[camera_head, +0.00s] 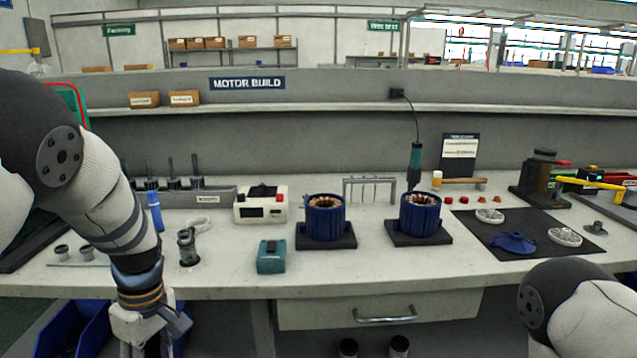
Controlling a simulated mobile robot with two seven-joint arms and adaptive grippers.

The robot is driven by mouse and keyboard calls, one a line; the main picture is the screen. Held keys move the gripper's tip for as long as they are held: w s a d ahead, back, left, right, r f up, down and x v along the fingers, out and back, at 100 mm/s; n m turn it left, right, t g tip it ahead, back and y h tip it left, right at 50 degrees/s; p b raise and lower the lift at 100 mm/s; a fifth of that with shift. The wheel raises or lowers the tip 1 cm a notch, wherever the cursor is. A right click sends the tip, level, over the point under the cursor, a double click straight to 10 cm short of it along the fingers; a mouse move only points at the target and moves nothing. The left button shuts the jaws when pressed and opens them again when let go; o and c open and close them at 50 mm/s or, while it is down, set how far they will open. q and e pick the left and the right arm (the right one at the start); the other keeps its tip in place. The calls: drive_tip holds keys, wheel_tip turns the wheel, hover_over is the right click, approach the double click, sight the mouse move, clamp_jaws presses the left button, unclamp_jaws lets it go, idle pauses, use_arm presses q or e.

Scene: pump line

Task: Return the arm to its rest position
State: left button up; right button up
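My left arm (110,200) comes in from the left and bends down in front of the bench's left part. Its gripper (148,330) hangs at the bottom edge, before the bench front; its fingertips are cut off or too unclear to tell open from shut. My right arm (585,315) shows only as a rounded link at the bottom right, and its gripper is out of the frame. The workbench (230,285) carries two blue motor housings (325,220) with copper windings, each on a dark pad. The second housing (421,218) stands below a hanging screwdriver (414,165).
A teal box (270,257), a white-and-red device (262,205) and a dark cylindrical part (188,247) stand on the bench near my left arm. A black mat (475,237) at right holds a blue part and round covers. A blue bin (75,330) sits below at left. A drawer (385,308) is shut.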

use_arm(q)
drive_tip(key=s+f+m, duration=0.7)
drive_tip(key=s+f, duration=0.8)
drive_tip(key=s, duration=0.3)
drive_tip(key=s+d+m, duration=0.2)
drive_tip(key=s+m, duration=0.1)
drive_tip(key=s, duration=0.5)
drive_tip(key=s+d+f+m+h, duration=0.1)
drive_tip(key=s+d+m, duration=0.2)
drive_tip(key=s, duration=0.6)
drive_tip(key=shift+s+f+m+g, duration=0.15)
drive_tip(key=shift+s+m+g, duration=0.15)
drive_tip(key=shift+g, duration=0.1)
